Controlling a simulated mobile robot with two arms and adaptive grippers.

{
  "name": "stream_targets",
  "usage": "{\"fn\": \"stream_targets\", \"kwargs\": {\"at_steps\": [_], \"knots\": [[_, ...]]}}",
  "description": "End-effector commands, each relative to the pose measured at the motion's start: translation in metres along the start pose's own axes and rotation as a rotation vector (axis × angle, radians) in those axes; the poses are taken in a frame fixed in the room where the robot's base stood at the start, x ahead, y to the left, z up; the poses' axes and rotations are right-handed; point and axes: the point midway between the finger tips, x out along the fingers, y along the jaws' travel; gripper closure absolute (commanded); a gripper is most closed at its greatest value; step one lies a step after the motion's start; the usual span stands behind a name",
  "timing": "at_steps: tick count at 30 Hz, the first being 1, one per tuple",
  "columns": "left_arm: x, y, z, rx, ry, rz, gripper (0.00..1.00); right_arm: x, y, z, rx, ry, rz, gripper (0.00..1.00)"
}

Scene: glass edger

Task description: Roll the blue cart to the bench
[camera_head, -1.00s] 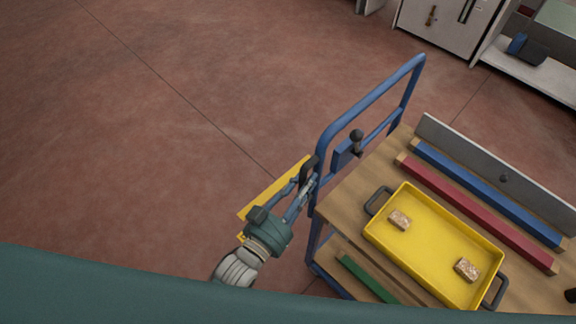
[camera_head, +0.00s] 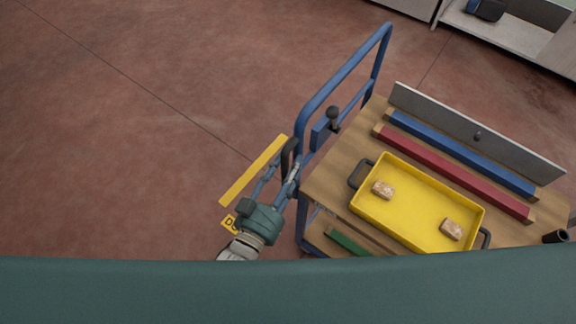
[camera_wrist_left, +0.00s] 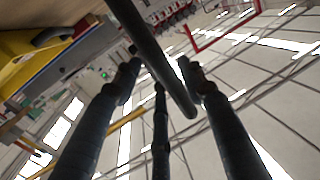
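The blue cart (camera_head: 310,113) has a blue tubular push frame, and wooden decks. A black grip (camera_head: 290,154) is on the near left side of its frame. My left gripper (camera_head: 283,168) is at this grip. In the left wrist view its fingers (camera_wrist_left: 160,72) are spread, with a dark bar (camera_wrist_left: 158,52) passing between them. A gap shows at the left finger; contact at the right finger is unclear. My right gripper is not in view. The bench cannot be clearly identified.
A yellow tray (camera_head: 415,208) with two brown blocks is on the cart's top, beside a red bar (camera_head: 455,173) and a blue bar (camera_head: 465,155). A yellow floor strip (camera_head: 252,172) lies left of the cart. Open floor (camera_head: 120,150) spreads left. A grey shelf unit (camera_head: 500,38) stands at the back right.

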Motion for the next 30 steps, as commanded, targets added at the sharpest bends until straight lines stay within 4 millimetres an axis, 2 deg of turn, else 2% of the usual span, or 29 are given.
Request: {"fn": "stream_targets", "kwargs": {"at_steps": [5, 8, 21, 25, 30], "knots": [[-0.003, -0.001, 0.0, 0.001, 0.0, -0.001, 0.59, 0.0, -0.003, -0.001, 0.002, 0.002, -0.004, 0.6], [-0.013, -0.001, 0.001, 0.002, -0.001, -0.001, 0.59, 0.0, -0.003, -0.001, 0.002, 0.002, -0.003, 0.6], [-0.101, 0.001, 0.0, 0.001, -0.002, 0.001, 0.59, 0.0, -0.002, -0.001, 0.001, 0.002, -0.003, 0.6], [-0.115, 0.001, 0.0, 0.0, -0.001, 0.0, 0.59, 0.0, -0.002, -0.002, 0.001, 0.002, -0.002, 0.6], [-0.121, 0.001, 0.0, 0.001, 0.001, 0.0, 0.59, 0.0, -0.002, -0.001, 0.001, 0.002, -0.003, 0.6]]}}
